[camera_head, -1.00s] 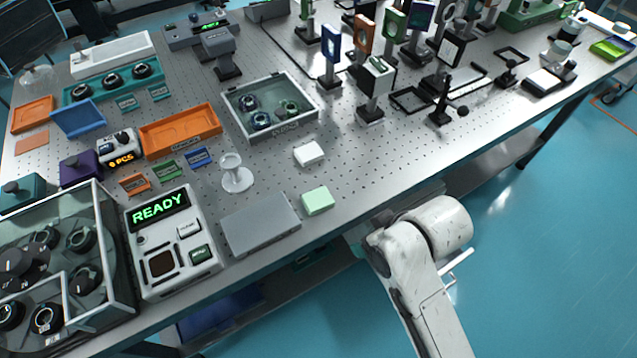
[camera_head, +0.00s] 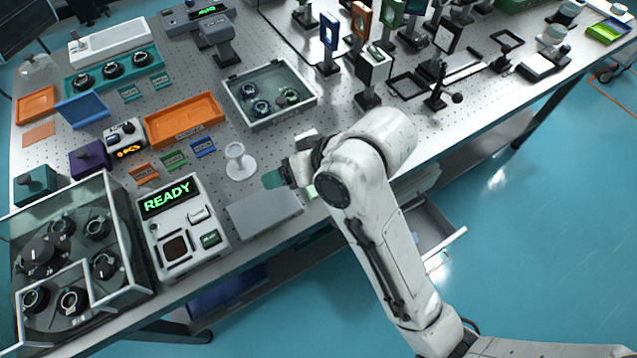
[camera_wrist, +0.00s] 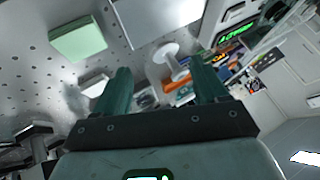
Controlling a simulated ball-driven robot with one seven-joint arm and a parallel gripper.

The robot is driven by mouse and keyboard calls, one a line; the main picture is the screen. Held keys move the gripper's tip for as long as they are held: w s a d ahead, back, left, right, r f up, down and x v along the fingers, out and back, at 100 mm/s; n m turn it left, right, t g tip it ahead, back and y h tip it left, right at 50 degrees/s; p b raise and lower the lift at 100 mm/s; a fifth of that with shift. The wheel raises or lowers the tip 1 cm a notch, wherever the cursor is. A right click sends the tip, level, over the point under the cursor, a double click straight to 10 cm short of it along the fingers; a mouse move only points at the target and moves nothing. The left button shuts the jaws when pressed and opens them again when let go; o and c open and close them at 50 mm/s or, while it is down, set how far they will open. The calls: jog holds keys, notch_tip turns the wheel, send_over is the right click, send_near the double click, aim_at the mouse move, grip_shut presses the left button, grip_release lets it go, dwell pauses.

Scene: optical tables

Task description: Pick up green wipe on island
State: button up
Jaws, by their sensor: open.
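The green wipe (camera_wrist: 78,40), a pale green block-like pad, lies on the perforated table top at the upper left of the wrist view. In the head view only a small edge of the wipe (camera_head: 312,191) shows beside my arm; the rest is hidden. My gripper (camera_head: 272,179) is above the table near the flat grey slab. In the wrist view, my gripper (camera_wrist: 160,70) has its two teal fingers wide apart with nothing between them. The wipe is off to the left of the fingers and apart from them.
The grey slab (camera_head: 264,214) lies beside the wipe. A white pad (camera_wrist: 95,85) is near it, and a white pedestal (camera_head: 239,162) stands to the left. The READY device (camera_head: 183,228) is further left. A drawer (camera_head: 436,226) stands open below the table edge.

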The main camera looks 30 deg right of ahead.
jog(key=w+a+r+n+g+y, duration=0.1)
jog(key=w+a+r, duration=0.4)
jog(key=r, duration=0.4)
jog(key=m+g+h, duration=0.1)
jog(key=g+h, duration=0.5)
send_over(319, 186)
notch_tip(319, 186, down, 6)
jog(key=shift+m, duration=0.3)
jog(key=f, duration=0.5)
jog(key=shift+s+d, duration=0.1)
jog(key=shift+d, duration=0.15)
jog(key=shift+a+f, duration=0.2)
jog(key=shift+f, duration=2.9)
jog(key=c, duration=0.8)
jog(key=shift+r, duration=0.1)
